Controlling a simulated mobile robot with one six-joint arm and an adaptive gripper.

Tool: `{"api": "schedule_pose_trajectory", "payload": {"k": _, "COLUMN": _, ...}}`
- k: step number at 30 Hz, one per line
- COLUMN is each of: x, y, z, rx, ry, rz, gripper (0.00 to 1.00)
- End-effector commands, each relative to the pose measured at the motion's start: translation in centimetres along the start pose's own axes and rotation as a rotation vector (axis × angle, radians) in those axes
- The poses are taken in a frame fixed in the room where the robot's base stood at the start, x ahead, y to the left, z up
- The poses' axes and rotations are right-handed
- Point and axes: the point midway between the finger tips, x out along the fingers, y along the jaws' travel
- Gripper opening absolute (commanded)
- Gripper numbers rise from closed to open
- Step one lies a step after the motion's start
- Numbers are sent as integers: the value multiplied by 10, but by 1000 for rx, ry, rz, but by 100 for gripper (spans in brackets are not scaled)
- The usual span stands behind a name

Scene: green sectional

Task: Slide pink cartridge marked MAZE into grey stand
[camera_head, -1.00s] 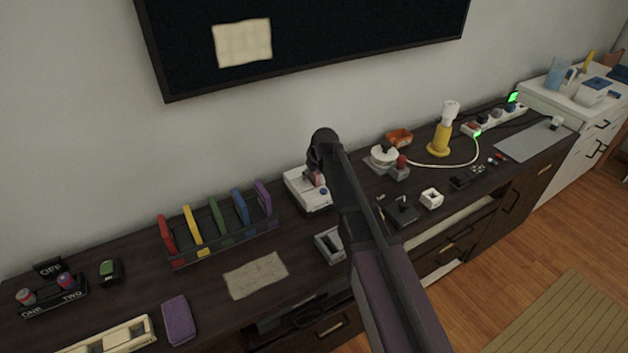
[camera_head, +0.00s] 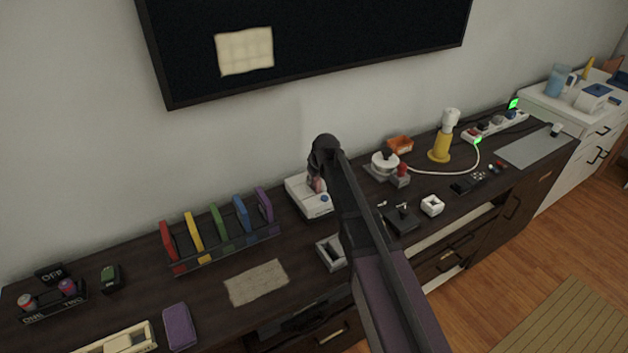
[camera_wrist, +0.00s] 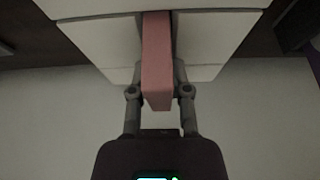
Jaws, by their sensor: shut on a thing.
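The pink cartridge (camera_wrist: 157,60) is between the two fingers of my gripper (camera_wrist: 160,92), which is shut on it, in the wrist view. Its far end meets the white console (camera_wrist: 95,38), apparently at a slot; I cannot tell how deep it sits. No marking on it can be read. In the head view a small part of the pink cartridge (camera_head: 316,184) shows at the white console (camera_head: 304,199), beside my dark arm. The grey stand (camera_head: 322,249) with its dark opening is on the cabinet in front of the console, partly hidden by my arm.
A rack (camera_head: 225,251) of several coloured cartridges stands left of the console. A beige cloth (camera_head: 257,283) lies left of the stand. A white kettle-like item (camera_head: 385,162) and a black device (camera_head: 403,220) are on the right. The dark cabinet top has bare room between them.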

Motion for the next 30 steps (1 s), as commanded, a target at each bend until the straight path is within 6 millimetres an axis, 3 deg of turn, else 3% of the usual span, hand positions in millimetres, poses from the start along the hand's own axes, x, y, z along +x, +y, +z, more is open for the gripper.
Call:
{"api": "schedule_pose_trajectory", "payload": {"k": 21, "x": -66, "y": 0, "z": -27, "rx": 1, "ry": 0, "rz": 0, "gripper": 0}}
{"api": "schedule_pose_trajectory", "payload": {"k": 30, "x": -84, "y": 1, "z": -34, "rx": 1, "ry": 0, "rz": 0, "gripper": 0}}
